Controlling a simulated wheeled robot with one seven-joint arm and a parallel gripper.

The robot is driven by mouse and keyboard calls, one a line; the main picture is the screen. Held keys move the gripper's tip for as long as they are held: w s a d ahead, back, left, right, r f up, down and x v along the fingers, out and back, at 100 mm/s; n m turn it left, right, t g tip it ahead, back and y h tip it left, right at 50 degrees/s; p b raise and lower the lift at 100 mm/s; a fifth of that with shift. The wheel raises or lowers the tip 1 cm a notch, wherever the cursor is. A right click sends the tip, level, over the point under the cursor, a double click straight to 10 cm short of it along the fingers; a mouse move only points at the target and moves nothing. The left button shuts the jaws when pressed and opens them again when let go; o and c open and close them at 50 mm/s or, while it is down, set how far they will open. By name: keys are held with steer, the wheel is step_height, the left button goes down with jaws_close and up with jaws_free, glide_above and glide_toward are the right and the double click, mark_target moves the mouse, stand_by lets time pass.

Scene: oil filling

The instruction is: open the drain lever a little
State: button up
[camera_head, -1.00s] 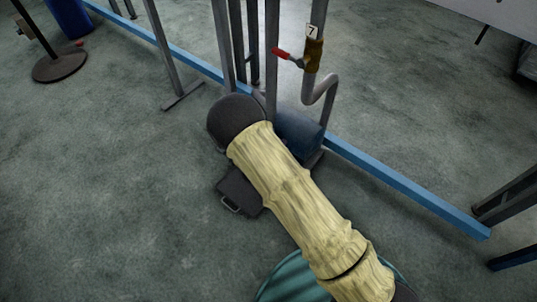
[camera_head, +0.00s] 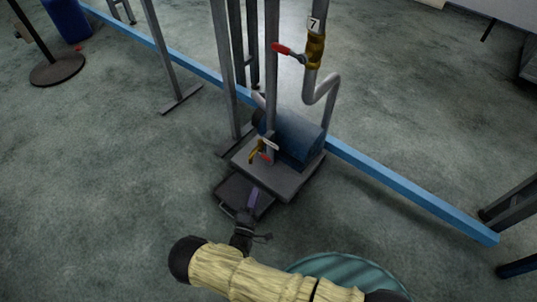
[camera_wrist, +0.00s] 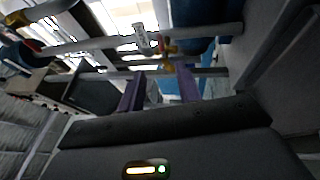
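A small brass drain valve (camera_head: 254,152) with a red lever (camera_head: 265,157) and a pale tag sits low on the stand, beside the blue motor. My gripper (camera_head: 254,189) is low in front of it, over the dark floor tray, with its purple fingers pointing toward the valve. In the wrist view the two purple fingers of my gripper (camera_wrist: 159,72) are spread apart. The brass valve (camera_wrist: 170,48) shows beyond the fingertips, near the gap, with a bit of red beside it. I see no contact with the lever.
A blue motor (camera_head: 298,137) stands on a grey base plate (camera_head: 285,183). A dark tray (camera_head: 232,194) lies on the floor before it. Higher up, a brass valve (camera_head: 315,50) labelled 7 has a red handle (camera_head: 283,48). Upright posts and a blue floor rail (camera_head: 410,190) surround the stand.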

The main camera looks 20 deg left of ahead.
mark_target(262, 155)
steer(key=w+r+b, duration=0.3)
steer(key=w+b, duration=0.3)
steer(key=w, duration=1.1)
steer(key=shift+a, duration=0.15)
steer(key=shift+c, duration=0.4)
jaws_close()
